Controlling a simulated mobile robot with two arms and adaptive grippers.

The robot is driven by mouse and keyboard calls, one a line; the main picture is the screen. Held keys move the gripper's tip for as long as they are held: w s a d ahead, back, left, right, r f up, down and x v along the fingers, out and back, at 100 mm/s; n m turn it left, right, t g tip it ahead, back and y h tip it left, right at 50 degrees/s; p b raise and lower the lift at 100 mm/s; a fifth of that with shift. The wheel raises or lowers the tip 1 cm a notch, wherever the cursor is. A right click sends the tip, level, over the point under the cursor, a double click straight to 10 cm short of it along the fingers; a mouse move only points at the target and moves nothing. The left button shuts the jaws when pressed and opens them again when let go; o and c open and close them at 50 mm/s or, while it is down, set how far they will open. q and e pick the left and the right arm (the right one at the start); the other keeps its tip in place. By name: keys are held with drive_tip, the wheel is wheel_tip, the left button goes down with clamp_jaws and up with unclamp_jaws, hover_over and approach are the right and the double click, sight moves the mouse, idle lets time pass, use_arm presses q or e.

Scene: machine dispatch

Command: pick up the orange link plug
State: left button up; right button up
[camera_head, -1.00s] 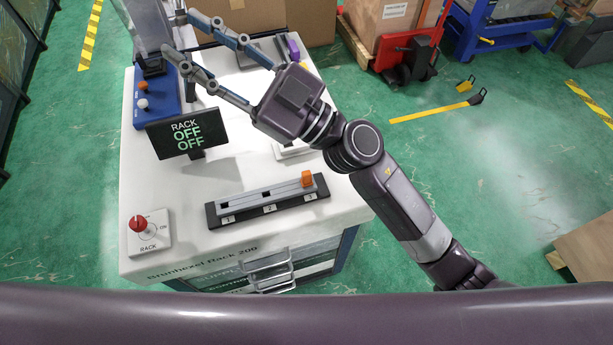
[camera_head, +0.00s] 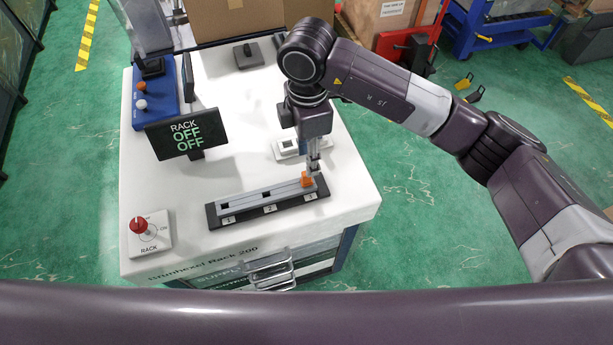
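The orange link plug (camera_head: 306,180) sits in the right end of the grey slotted rail (camera_head: 240,198), at the position marked 3. My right gripper (camera_head: 314,172) points down from above, with its fingers right at the plug. The fingers overlap the plug's upper part in this view, so I cannot tell whether they are closed on it or only beside it. My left gripper is not in view.
The rail lies on a white cabinet top (camera_head: 170,190). A display reading RACK OFF OFF (camera_head: 186,134) stands behind it. A red rotary switch (camera_head: 139,224) is at front left. A blue unit (camera_head: 157,92) stands at back left, and a white socket block (camera_head: 287,148) is behind the plug.

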sight(306, 180)
wheel_tip(306, 180, down, 6)
drive_tip(key=p, duration=0.3)
drive_tip(key=shift+a+f, duration=0.1)
drive_tip(key=shift+f, duration=0.45)
drive_tip(key=shift+c, duration=0.5)
clamp_jaws()
drive_tip(key=shift+w, duration=0.1)
